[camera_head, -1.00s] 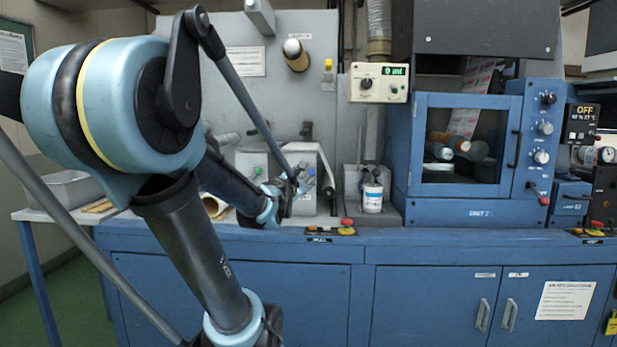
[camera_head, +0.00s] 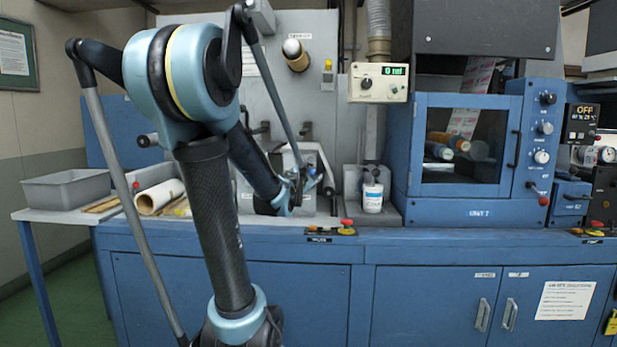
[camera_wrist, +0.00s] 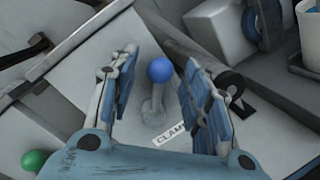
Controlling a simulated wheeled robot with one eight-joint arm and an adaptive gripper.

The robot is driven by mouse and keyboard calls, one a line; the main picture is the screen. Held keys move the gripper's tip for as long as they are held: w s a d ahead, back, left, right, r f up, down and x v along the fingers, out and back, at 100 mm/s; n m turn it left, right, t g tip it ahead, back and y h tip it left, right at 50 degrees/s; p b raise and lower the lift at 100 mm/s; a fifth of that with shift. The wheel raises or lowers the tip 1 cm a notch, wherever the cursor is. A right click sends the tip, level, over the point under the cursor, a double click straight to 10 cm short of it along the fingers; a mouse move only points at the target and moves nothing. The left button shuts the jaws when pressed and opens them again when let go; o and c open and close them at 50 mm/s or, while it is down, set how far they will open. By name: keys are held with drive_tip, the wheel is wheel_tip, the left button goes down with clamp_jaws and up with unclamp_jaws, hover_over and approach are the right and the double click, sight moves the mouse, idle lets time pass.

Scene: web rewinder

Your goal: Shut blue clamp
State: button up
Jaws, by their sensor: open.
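The blue clamp shows in the wrist view as a blue ball knob (camera_wrist: 160,70) on a short pale lever (camera_wrist: 154,108), beside a label reading "CLAMP". My gripper (camera_wrist: 165,85) is open, with one finger on each side of the knob and lever. I cannot tell whether a finger touches them. In the head view my gripper (camera_head: 303,183) is small and low at the rewinder, and the blue knob (camera_head: 311,171) shows just by it. Most of the clamp is hidden there by my arm.
A green knob (camera_wrist: 34,159) stands at the lower left of the wrist view. A dark roller end (camera_wrist: 230,82) lies right of the fingers. In the head view a white bottle (camera_head: 372,197) and a red-and-yellow button panel (camera_head: 346,228) stand to the right of my gripper.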

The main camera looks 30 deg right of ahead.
drive_tip(key=shift+d, duration=0.1)
clamp_jaws()
